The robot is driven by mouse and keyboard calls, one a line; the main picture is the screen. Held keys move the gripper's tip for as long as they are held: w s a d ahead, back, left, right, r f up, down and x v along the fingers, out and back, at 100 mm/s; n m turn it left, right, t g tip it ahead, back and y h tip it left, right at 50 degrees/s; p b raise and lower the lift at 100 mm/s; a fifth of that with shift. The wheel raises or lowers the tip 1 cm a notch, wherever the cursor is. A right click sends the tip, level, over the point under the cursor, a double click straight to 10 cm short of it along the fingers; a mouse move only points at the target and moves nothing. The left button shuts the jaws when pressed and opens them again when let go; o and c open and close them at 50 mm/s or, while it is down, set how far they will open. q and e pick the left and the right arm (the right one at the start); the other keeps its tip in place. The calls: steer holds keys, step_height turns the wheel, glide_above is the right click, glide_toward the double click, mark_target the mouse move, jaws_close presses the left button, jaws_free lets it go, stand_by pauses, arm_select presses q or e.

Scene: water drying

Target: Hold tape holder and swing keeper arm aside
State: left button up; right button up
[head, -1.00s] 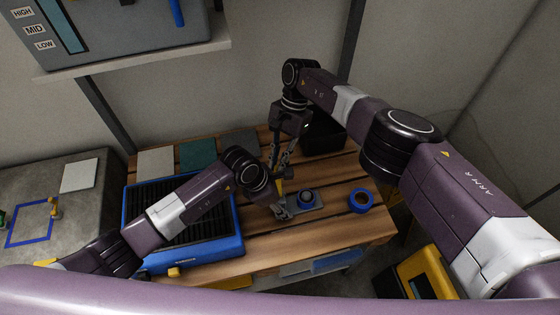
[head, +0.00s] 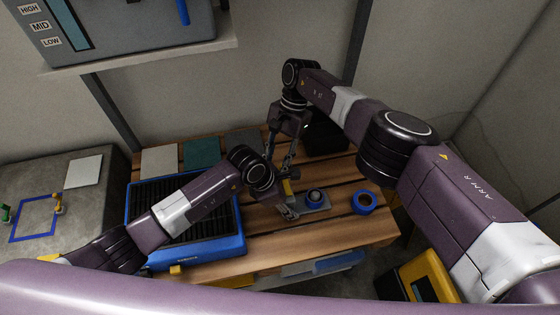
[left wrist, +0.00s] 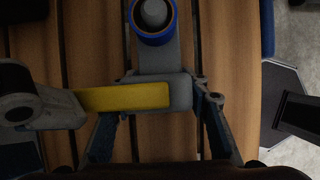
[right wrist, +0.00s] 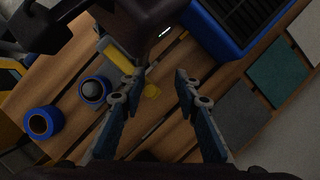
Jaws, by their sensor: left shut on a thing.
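The grey tape holder (head: 322,207) lies on the wooden table with a blue tape roll (head: 315,194) around its peg. In the left wrist view, my left gripper (left wrist: 162,92) is shut on the near end of the holder's grey base (left wrist: 178,62). The yellow keeper arm (left wrist: 125,97) points left from this end, across the holder's length and clear of the roll. My right gripper (right wrist: 157,78) is open; in its wrist view the yellow arm (right wrist: 120,57) is beyond its left finger. A dark finger-like part overlaps the arm's far end in the left wrist view; contact is unclear.
A loose blue tape roll (head: 364,202) lies right of the holder. A blue tray with a black ribbed inside (head: 237,245) stands to the left. Grey and teal tiles (head: 202,153) lie along the back.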

steer(key=shift+d, duration=0.2)
steer(key=shift+w+d+r, duration=0.15)
steer(key=shift+w+r, duration=0.05)
steer(key=shift+r, duration=0.1)
steer(key=v, duration=1.1)
steer(key=shift+r, duration=0.2)
steer(key=shift+s, duration=0.1)
